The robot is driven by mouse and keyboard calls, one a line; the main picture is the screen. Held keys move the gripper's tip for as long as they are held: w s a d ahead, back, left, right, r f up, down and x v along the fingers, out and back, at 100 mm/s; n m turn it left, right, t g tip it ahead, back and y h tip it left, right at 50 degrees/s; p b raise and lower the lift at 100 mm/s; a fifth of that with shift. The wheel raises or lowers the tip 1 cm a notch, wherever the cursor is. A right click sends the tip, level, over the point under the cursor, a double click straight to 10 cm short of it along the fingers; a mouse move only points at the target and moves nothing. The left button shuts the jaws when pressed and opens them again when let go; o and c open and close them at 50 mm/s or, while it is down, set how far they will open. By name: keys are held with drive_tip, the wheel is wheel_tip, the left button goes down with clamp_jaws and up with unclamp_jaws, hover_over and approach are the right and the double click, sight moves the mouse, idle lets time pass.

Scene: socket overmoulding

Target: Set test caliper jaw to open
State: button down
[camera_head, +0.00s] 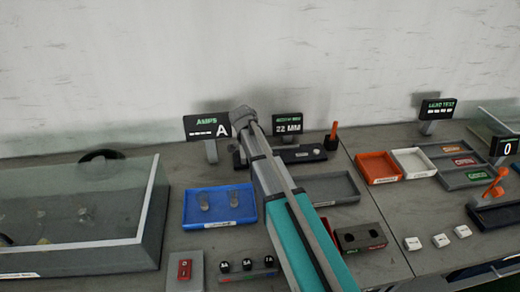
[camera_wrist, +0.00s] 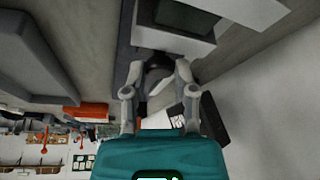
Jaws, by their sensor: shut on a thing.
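The test caliper (camera_head: 305,154) is a long dark bar at the back of the bench, with an orange handle (camera_head: 333,133) upright at its right end. A display reading 22 MM (camera_head: 288,125) stands behind it. My arm crosses in front of the caliper's left part and hides it in the head view. In the wrist view my gripper (camera_wrist: 158,72) has both fingers closed in around a dark rounded part (camera_wrist: 157,62), which looks like the caliper jaw. The exact contact is hard to make out.
A blue tray (camera_head: 190,221) with two grey pieces lies left of my arm, beside a glass-walled box (camera_head: 150,215). Right of my arm are a grey tray (camera_head: 338,201), an orange tray (camera_head: 378,179) and a white tray (camera_head: 414,175). An AMPS display (camera_head: 203,121) stands behind.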

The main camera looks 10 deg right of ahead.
drive_tip(key=shift+d, duration=3.1)
drive_tip(key=c, duration=0.7)
unclamp_jaws()
drive_tip(key=shift+d, duration=0.1)
